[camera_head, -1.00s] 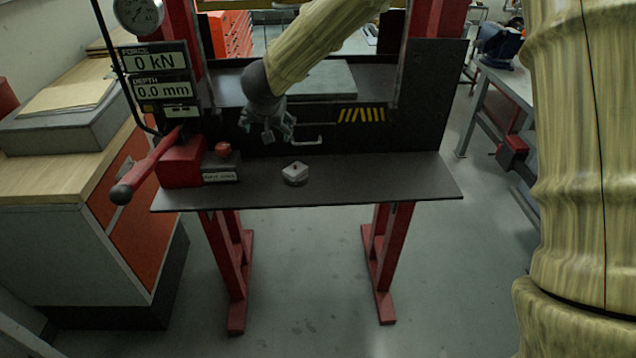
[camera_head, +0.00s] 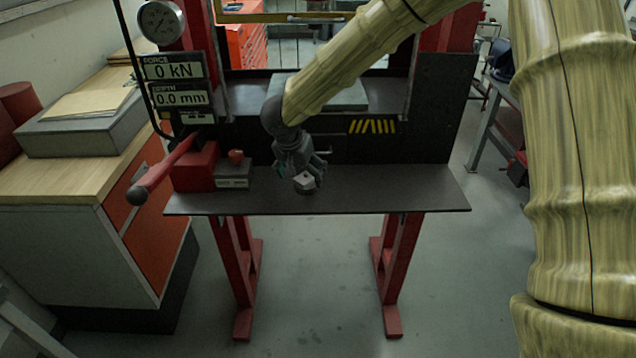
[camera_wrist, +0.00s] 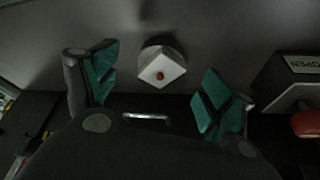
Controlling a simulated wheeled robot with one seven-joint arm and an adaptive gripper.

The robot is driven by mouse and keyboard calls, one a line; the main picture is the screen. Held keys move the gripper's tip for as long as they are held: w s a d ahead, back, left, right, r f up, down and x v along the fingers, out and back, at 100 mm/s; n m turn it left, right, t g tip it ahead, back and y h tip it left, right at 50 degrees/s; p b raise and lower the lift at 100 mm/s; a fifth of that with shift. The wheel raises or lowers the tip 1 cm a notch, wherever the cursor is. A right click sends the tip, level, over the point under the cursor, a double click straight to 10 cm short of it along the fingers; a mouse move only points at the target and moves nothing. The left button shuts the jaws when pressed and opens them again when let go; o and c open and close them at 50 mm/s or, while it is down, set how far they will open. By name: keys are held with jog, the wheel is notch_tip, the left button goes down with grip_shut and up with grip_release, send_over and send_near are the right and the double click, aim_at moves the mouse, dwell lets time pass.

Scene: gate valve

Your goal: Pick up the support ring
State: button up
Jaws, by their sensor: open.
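A small round grey piece with a pale square block on top, likely the support ring (camera_head: 305,187), sits on the dark press shelf (camera_head: 400,192). In the wrist view its round side (camera_wrist: 158,46) shows behind the square top, which has an orange-brown spot in the centre. My gripper (camera_head: 305,170) is open and empty, pointing down just above and behind the piece in the head view. In the wrist view, the green-padded fingers of my gripper (camera_wrist: 158,76) stand apart, with the piece seen between them. I cannot tell the exact height gap.
A grey box with a label and red knob (camera_head: 234,172) stands left on the shelf, beside a red housing with a lever (camera_head: 165,170). It also shows at right in the wrist view (camera_wrist: 294,82). A metal handle (camera_wrist: 147,117) is near. The shelf's right side is clear.

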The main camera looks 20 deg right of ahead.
aim_at(306, 179)
jog(key=shift+w+a+f, duration=0.15)
jog(key=shift+f, duration=0.1)
jog(key=shift+w+f+p, duration=0.2)
jog(key=shift+f+p, duration=0.05)
jog(key=shift+p, duration=0.05)
jog(key=d+f, duration=0.1)
jog(key=w+f+p, duration=0.1)
jog(key=f, duration=0.1)
jog(key=shift+d, duration=0.35)
jog(key=shift+w+f, duration=0.2)
jog(key=shift+f, duration=0.15)
grip_shut()
